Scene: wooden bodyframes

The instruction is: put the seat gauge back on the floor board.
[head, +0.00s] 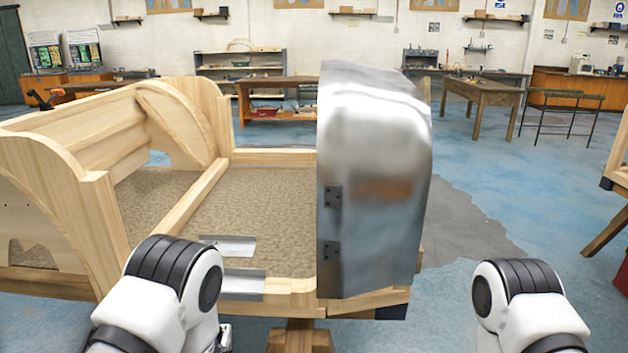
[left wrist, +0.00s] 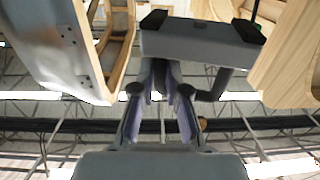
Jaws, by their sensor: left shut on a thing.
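In the left wrist view, my left gripper (left wrist: 163,88) is shut on a grey bar with black pads at its ends, which looks like the seat gauge (left wrist: 190,45). A bent grey rod runs from the bar at its right. In the head view the gauge is hidden, and only a bit of my left gripper (head: 224,337) shows below the frame's front edge. The floor board (head: 265,200) is brown and speckled, inside the wooden bodyframe. Two silver strips (head: 243,282) lie at its near edge. My right gripper is out of view.
A tall shiny metal panel (head: 375,180) with dark hinges stands at the bodyframe's right side. Wooden side walls (head: 60,190) rise at the left. A wooden crossbar (head: 190,200) divides the floor.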

